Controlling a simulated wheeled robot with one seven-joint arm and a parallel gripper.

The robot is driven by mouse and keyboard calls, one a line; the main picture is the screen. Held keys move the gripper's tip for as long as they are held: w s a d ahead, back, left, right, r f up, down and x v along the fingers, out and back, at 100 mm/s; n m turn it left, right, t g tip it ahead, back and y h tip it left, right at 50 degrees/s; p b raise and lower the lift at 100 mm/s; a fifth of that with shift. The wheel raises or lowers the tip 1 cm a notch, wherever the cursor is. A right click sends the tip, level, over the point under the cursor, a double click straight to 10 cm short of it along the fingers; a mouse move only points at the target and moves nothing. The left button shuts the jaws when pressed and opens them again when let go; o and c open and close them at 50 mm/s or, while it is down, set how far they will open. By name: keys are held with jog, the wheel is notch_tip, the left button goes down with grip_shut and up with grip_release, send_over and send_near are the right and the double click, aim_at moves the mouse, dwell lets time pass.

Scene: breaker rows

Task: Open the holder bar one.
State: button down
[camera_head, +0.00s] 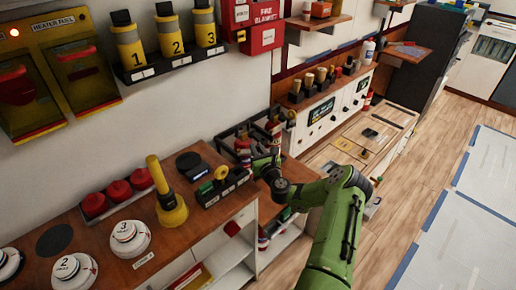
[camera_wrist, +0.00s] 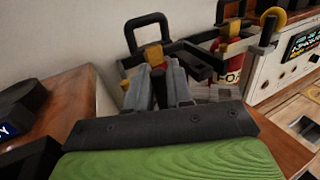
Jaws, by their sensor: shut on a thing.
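A black holder rack (camera_head: 228,134) stands at the far end of the wooden counter, with red-and-yellow items in it. In the wrist view a black looped bar (camera_wrist: 149,21) rises straight ahead, with a yellow band below it. A second black bar (camera_wrist: 220,12) stands to the right, beside another red-and-yellow item (camera_wrist: 232,52). No number on the bars is legible. My gripper (camera_head: 263,163) is at the near side of the rack. In the wrist view its grey fingers (camera_wrist: 158,88) are closed around a dark upright piece, apparently part of the nearer bar; their grip is partly hidden.
A yellow flashlight (camera_head: 170,208), a black tray (camera_head: 224,186), red domes (camera_head: 118,190) and white round units (camera_head: 130,238) stand on the counter to the left. Numbered yellow canisters (camera_head: 170,36) sit on a wall shelf. The floor (camera_head: 420,180) at right is clear.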

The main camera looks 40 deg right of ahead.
jog(key=shift+s+a+m+h, duration=0.2)
jog(key=shift+m+h, duration=0.2)
jog(key=shift+h, duration=0.2)
jog(key=shift+g, duration=0.3)
jog(key=c, duration=1.2)
grip_release()
jog(key=shift+o, duration=0.2)
jog(key=v, duration=1.5)
jog(key=shift+s+a+b, duration=0.25)
jog(key=shift+b, duration=0.2)
jog(key=shift+c, duration=0.4)
